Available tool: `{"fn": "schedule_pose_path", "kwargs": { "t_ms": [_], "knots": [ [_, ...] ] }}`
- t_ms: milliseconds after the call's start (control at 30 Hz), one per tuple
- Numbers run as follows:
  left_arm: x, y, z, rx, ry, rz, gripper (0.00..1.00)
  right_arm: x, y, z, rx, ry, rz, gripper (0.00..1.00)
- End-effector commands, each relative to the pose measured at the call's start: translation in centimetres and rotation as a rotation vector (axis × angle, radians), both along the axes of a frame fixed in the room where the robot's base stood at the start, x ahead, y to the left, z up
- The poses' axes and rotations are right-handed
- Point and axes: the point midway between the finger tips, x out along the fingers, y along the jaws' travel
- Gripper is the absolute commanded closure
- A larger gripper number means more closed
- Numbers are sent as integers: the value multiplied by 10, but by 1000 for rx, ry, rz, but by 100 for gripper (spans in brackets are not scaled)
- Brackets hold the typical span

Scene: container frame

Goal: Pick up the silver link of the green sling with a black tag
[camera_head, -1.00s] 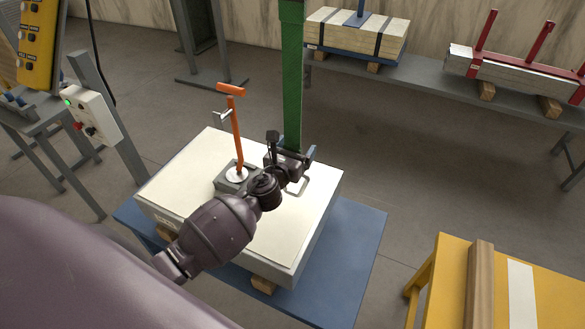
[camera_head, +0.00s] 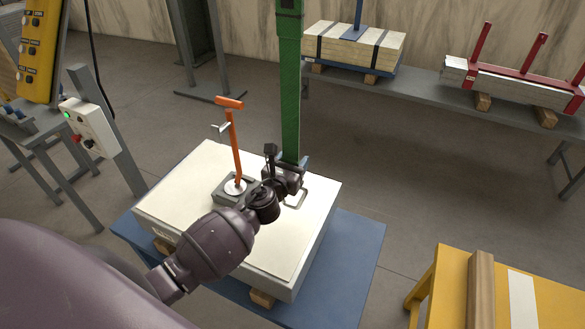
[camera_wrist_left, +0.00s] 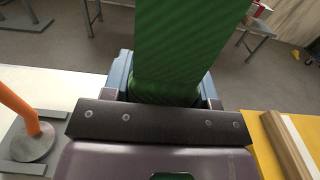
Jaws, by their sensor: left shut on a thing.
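The green sling (camera_head: 289,90) hangs straight down from above, with a black patch that may be its tag (camera_head: 290,4) at the top edge of the head view. My left gripper (camera_head: 292,164) is shut at the sling's lower end, just above the white block (camera_head: 185,185). In the left wrist view the green band (camera_wrist_left: 172,45) runs down between my blue fingers (camera_wrist_left: 167,88). The silver link is hidden behind the gripper and the band, so I cannot tell whether the fingers hold metal or strap. My right gripper is not in view.
An orange-handled tool (camera_head: 234,140) stands on the block beside my gripper, and a metal loop (camera_head: 296,198) sits on the block's right part. A blue platform (camera_head: 350,250) lies below. A yellow table (camera_head: 450,275) is at lower right. A control box (camera_head: 88,125) stands left.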

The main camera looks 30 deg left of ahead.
Motion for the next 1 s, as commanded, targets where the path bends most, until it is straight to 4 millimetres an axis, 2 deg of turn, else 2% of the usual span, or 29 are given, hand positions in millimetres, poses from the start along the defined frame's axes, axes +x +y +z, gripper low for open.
{"fn": "schedule_pose_path", "kwargs": {
  "t_ms": [233, 467, 700, 833, 1000],
  "knots": [
    [1, 1, 39, 2, -8, -2, 99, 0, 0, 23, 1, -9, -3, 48],
    [1, 1, 99, 6, -9, -3, 99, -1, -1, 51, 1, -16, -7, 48],
    [1, 0, 153, 2, -6, -3, 99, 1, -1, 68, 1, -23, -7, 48],
    [0, 0, 175, 3, -5, -3, 99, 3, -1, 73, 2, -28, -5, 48],
    [0, 0, 193, 1, -5, -1, 99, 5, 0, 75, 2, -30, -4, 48]
  ]
}}
